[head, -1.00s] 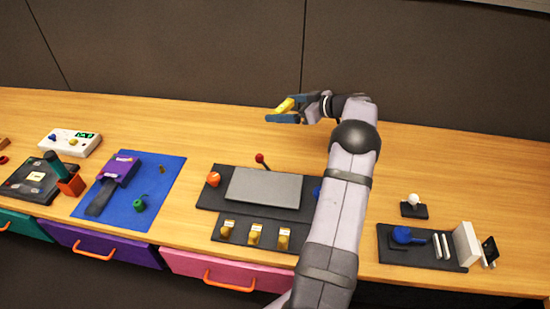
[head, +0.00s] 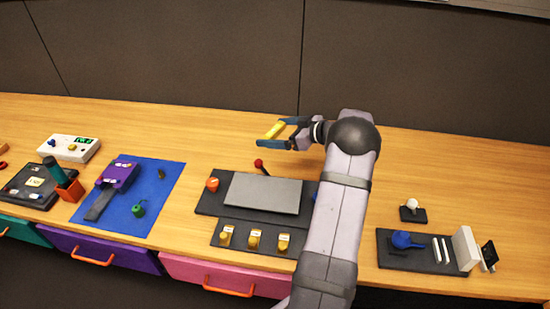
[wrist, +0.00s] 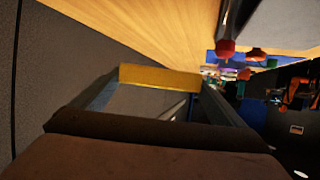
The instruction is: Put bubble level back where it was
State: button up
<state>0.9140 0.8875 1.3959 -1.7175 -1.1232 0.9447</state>
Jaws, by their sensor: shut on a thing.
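The bubble level appears as a yellow bar (head: 271,132) held between the fingertips of my gripper (head: 273,137). In the wrist view the yellow bar (wrist: 160,78) spans the gap between the two fingers. My gripper is shut on it and holds it above the wooden table, behind the trackball panel (head: 210,200). The grey plate (head: 263,193) of the panel is bare. The panel's right end is hidden behind my arm.
A red-knobbed stick (head: 259,163) stands at the panel's back edge, close to my gripper. A blue mat (head: 160,190) lies left. The table (head: 220,125) behind the panel is clear.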

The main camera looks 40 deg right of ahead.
jog(key=shift+f+p, duration=0.6)
jog(key=shift+f, duration=3.85)
jog(key=shift+f, duration=0.4)
jog(key=shift+f+b, duration=0.2)
jog(key=shift+b, duration=0.2)
jog(key=o, duration=0.9)
jog(key=shift+a, duration=0.1)
